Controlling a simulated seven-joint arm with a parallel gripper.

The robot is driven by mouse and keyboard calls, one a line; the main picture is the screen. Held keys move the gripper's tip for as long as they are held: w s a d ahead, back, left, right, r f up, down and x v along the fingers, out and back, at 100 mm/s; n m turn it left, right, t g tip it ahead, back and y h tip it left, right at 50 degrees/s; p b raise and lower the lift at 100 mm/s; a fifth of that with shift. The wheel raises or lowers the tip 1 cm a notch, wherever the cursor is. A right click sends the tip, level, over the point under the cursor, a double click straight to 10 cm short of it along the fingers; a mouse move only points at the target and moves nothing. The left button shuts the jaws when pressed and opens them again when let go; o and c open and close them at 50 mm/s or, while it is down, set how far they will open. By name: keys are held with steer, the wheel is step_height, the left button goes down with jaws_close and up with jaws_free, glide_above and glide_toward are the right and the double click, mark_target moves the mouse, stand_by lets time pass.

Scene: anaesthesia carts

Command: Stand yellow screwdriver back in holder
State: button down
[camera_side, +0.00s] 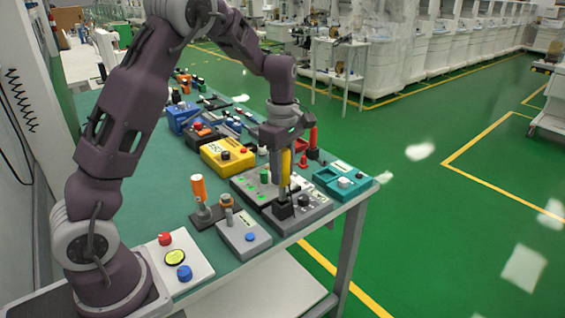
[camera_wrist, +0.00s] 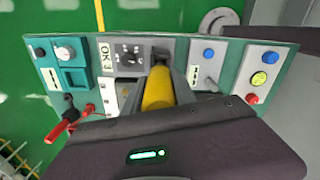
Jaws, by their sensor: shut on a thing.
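The yellow screwdriver (camera_side: 285,172) hangs upright, handle up, below my gripper (camera_side: 284,146). In the wrist view the yellow handle (camera_wrist: 158,88) lies between the two fingers of my gripper (camera_wrist: 157,75), which is shut on it. A small black holder (camera_side: 283,212) stands at the near side of a grey box, directly below the screwdriver in the side view. The screwdriver's lower end meets the holder in the picture; I cannot tell whether the tip is inside it or just above.
An orange screwdriver (camera_side: 199,188) stands upright in a dark holder to the left, and a red one (camera_side: 313,138) stands behind. Grey box (camera_side: 313,208), teal box (camera_side: 345,180), yellow box (camera_side: 228,155) and blue-button box (camera_side: 243,236) crowd the green table (camera_side: 160,212).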

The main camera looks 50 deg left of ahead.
steer(key=shift+f, duration=0.3)
stand_by(0.4)
steer(key=shift+f, duration=1.85)
steer(key=shift+f, duration=0.1)
steer(key=c, duration=0.9)
jaws_free()
